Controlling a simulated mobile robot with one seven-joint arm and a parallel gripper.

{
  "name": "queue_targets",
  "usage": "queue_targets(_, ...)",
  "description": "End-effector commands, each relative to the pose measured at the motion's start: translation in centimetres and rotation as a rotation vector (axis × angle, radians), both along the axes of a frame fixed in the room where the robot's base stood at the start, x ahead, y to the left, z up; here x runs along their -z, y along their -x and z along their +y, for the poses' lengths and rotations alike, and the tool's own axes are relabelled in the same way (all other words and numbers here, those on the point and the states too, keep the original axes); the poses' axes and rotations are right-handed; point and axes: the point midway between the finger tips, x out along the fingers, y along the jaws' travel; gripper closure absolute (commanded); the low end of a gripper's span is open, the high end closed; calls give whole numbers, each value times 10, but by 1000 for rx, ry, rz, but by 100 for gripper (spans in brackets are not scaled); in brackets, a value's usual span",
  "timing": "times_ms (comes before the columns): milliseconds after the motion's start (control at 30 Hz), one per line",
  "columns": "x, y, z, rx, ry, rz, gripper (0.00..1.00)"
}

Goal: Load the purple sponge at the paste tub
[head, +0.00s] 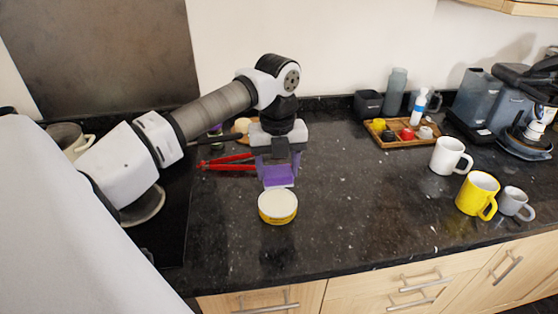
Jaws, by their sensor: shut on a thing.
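The purple sponge (277,175) is held in my gripper (277,165), which points down and is shut on it. A paler strip shows along the sponge's lower edge. The paste tub (278,213) is a short round yellow tub with a pale top, standing on the dark counter. In the head view the sponge is just above and behind the tub's far rim. Whether the sponge touches the tub I cannot tell.
Red tongs (228,167) lie left of my gripper. A wooden tray (402,141) with small items stands at the back right. White (450,155), yellow (478,194) and grey (515,202) mugs stand at the right. The counter (350,220) right of the tub is clear.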

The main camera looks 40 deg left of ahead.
Motion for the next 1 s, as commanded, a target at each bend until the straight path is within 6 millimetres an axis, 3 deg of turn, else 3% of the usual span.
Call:
queue_targets(600,55,0,0,0,0,0,60)
queue_targets(1000,58,0,0,0,0,0,60)
